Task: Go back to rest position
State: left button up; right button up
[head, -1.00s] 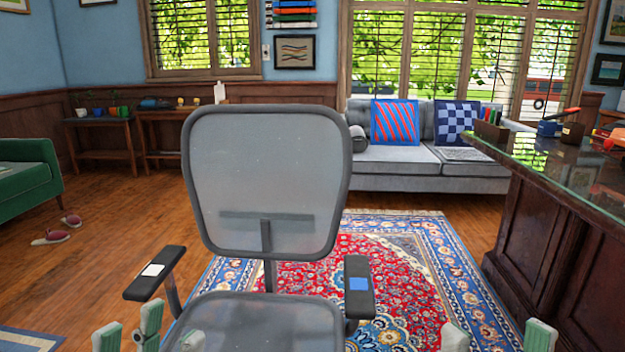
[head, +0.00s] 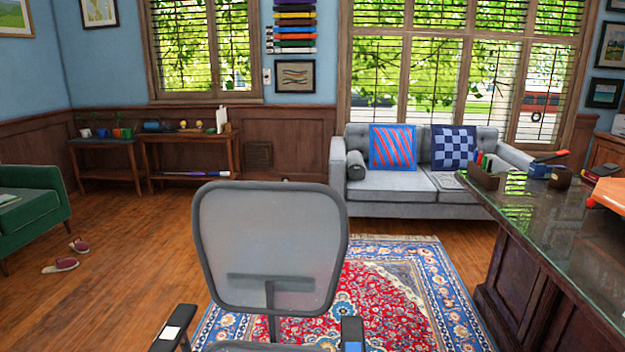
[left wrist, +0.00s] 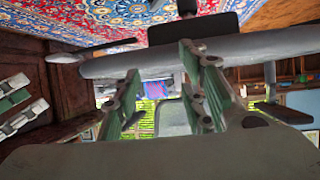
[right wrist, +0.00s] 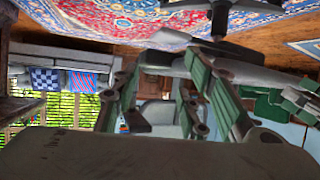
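My left gripper (left wrist: 160,88) shows in the left wrist view with its two green-padded fingers apart and nothing between them. My right gripper (right wrist: 158,92) shows in the right wrist view, also with its fingers spread and empty. Both wrist pictures are upside down, with the rug at the top. Part of my right gripper shows at the left edge of the left wrist view, and part of my left gripper at the right edge of the right wrist view. Neither gripper is in the head view now.
A grey mesh office chair (head: 270,240) stands close in front, on a patterned rug (head: 440,300). A glass-topped desk (head: 545,225) is at the right. A grey sofa (head: 400,195) stands under the window, a green armchair (head: 35,205) at the left.

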pick_arm(q)
jog(key=s+a+f+g+y+p, duration=0.1)
jog(key=s+a+f+g+p, duration=0.2)
jog(key=s, duration=0.8)
jog(key=s+a+f+g+y+p, duration=0.1)
jog(key=s+a+f+g+p, duration=0.2)
jog(key=s, duration=0.8)
jog(key=s+a+f+g+y+p, duration=0.1)
jog(key=s+a+f+g+p, duration=0.2)
jog(key=s, duration=0.8)
jog(key=shift+s+a+f+n+g+p, duration=0.15)
jog(key=shift+a+f+n+g+p, duration=0.15)
jog(key=shift+f+g+p, duration=0.65)
pick_arm(e)
jog(key=s+d+f+g+h, duration=0.1)
jog(key=s+d+f+g, duration=0.2)
jog(key=s, duration=0.8)
jog(key=s+d+f+g+h, duration=0.1)
jog(key=s+d+f+g, duration=0.2)
jog(key=s, duration=0.8)
jog(key=s+d+f+g+h, duration=0.1)
jog(key=s+d+f+g, duration=0.2)
jog(key=s, duration=0.8)
jog(key=shift+s+d+f+m+g+b, duration=0.2)
jog(key=shift+d+f+m+g+b, duration=0.1)
jog(key=shift+f+g, duration=0.65)
pick_arm(q)
jog(key=shift+r, duration=0.15)
pick_arm(e)
jog(key=shift+r, duration=0.15)
